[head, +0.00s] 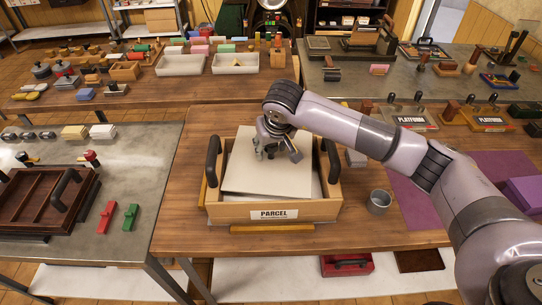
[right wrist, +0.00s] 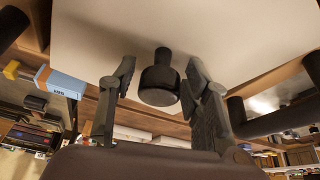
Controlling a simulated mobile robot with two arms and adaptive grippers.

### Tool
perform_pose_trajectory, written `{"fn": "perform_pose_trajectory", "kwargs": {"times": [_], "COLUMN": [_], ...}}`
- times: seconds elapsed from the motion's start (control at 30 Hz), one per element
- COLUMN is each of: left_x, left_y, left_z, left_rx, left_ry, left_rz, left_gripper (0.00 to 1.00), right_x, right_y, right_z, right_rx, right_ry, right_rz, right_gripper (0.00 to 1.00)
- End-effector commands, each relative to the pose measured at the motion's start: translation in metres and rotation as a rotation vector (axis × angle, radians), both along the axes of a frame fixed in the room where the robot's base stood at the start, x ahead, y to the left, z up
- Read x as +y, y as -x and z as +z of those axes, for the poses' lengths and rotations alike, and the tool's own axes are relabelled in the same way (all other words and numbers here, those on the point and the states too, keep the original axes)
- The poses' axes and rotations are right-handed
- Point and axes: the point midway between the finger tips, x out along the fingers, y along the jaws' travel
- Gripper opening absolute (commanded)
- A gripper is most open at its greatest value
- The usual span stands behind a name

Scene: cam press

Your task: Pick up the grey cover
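The grey cover (head: 250,172) shows as a pale flat panel over the wooden tray labelled PARCEL (head: 225,210). Whether it rests fully inside the tray's walls, I cannot tell. In the right wrist view the cover (right wrist: 225,30) fills the top, and its black knob (right wrist: 160,82) stands between my fingers. My right gripper (head: 278,152) is over the cover's upper right part. Its fingers (right wrist: 163,72) are open on both sides of the knob, with gaps visible. In the head view the gripper hides the knob. My left gripper is not in view.
The tray has black handles at left (head: 212,160) and right (head: 332,160). A metal cup (head: 379,201) stands right of it. A dark brown tray (head: 40,200) and red and green pieces lie on the left table. Bare wood lies left of the tray.

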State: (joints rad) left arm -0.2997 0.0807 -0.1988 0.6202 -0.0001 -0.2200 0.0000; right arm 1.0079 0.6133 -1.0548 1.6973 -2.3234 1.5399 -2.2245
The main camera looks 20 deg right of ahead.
Motion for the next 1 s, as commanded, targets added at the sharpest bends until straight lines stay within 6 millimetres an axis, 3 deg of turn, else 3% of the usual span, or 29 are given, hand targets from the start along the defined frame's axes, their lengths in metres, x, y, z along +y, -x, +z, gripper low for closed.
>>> {"fn": "perform_pose_trajectory", "kwargs": {"times": [0.6, 1.0], "left_x": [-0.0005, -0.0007], "left_y": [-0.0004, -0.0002], "left_z": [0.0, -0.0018], "left_rx": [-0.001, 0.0], "left_ry": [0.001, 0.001], "left_rz": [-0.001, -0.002], "left_gripper": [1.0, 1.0], "right_x": [-0.0001, -0.0001], "right_y": [0.0001, -0.0006], "right_z": [0.0004, 0.0048], "right_rx": [0.0, -0.002], "right_ry": [0.0, 0.0], "right_rz": [0.0, -0.001], "right_gripper": [0.0, 0.0]}}
